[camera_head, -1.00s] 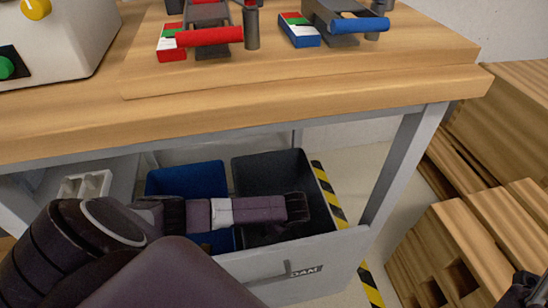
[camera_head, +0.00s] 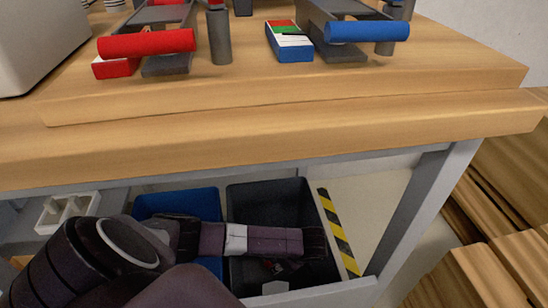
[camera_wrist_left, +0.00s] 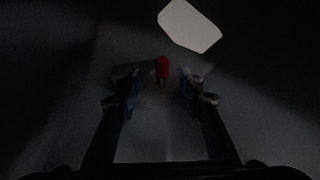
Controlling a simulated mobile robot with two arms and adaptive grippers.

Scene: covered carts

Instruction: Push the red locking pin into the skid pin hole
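A small red piece (camera_wrist_left: 162,68), probably the red locking pin, lies on the dark bin floor in the left wrist view. A small reddish spot (camera_head: 268,264) shows inside the black bin (camera_head: 272,197) in the head view. My left gripper (camera_wrist_left: 158,88) is open, with its fingers apart on either side of the red piece's near end; I cannot tell whether they touch it. In the head view my left arm reaches across into the black bin and hides most of the gripper. My right gripper is not in view. No skid pin hole can be made out.
A pale flat piece (camera_wrist_left: 190,25) lies near the red piece. A blue bin (camera_head: 178,203) stands beside the black bin, under the wooden bench (camera_head: 280,135). On the bench are a red handle (camera_head: 147,43) and a blue handle (camera_head: 367,31). Wooden pallets (camera_head: 490,235) stand at right.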

